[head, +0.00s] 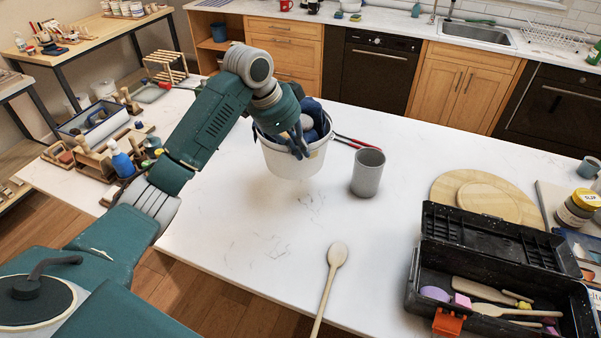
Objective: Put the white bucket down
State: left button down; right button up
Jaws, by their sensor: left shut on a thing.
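A white bucket (296,164) with dark blue cloth-like contents (314,116) is over the back middle of the white table. My left gripper (300,149) reaches it from above and is shut on its near rim. The bucket looks about upright. A soft shadow lies on the table below and in front of it; I cannot tell for sure whether its base touches the table. Its far side is partly hidden by my gripper. My right gripper is not in view.
A grey cup (367,172) stands close to the right of the bucket, with red-handled pliers (357,142) behind. A wooden spoon (330,280) lies in front. A black toolbox (480,285) is at right, tools and a blue bottle (122,161) at left. The white tabletop (235,225) between is clear.

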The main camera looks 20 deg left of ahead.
pick_arm(q)
notch_tip(320, 180, down, 10)
jog(key=p, duration=0.2)
jog(key=shift+p, duration=0.3)
jog(key=shift+w+f, duration=0.1)
jog(key=shift+f, duration=0.1)
jog(key=c, duration=1.9)
grip_release()
